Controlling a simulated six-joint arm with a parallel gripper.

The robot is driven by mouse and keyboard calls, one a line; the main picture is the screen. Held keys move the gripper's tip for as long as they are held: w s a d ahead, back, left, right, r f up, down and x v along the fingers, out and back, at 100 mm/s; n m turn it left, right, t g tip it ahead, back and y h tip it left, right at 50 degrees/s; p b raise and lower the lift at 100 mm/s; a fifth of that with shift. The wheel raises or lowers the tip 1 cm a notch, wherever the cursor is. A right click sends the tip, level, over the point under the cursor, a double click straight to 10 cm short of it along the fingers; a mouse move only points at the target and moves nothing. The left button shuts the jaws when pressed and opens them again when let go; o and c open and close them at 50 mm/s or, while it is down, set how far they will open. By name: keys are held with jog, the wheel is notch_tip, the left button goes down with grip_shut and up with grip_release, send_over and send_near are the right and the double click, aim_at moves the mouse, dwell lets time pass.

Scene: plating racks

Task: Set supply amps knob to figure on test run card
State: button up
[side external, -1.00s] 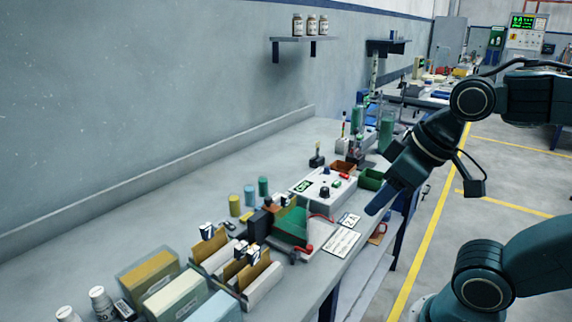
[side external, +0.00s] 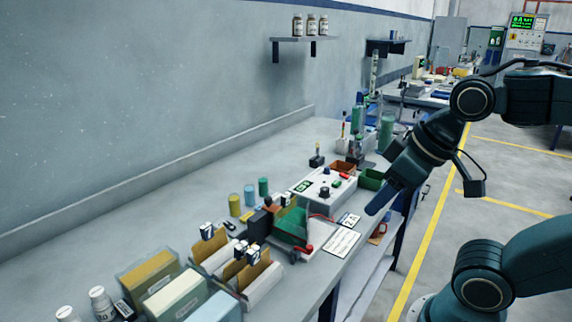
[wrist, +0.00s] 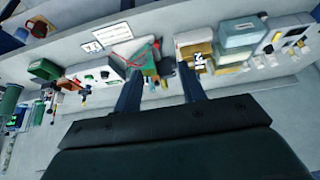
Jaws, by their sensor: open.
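The supply is a white box (side external: 318,186) with a green-lit display (side external: 302,186) and dark knobs on top; one dark knob (side external: 325,192) sits near its front. Knob labels and settings are too small to read. A small white card (side external: 349,220) with large dark print, seemingly "2A", lies in front of the supply. A larger printed white card (side external: 342,242) lies nearer.
A green wedge-shaped item (side external: 293,227) with red leads stands left of the cards. Card-filled racks (side external: 250,272) and boxes (side external: 172,293) stand nearer. Green (side external: 371,179) and brown (side external: 344,167) bins sit behind the supply. The bench along the wall is mostly clear.

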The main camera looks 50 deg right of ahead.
jog(key=shift+o, duration=0.8)
jog(key=n+g, duration=0.6)
jog(key=n, duration=0.3)
send_over(325, 188)
notch_tip(325, 188, down, 4)
jog(key=shift+f, duration=0.15)
notch_tip(325, 188, down, 14)
jog(key=shift+r, duration=0.2)
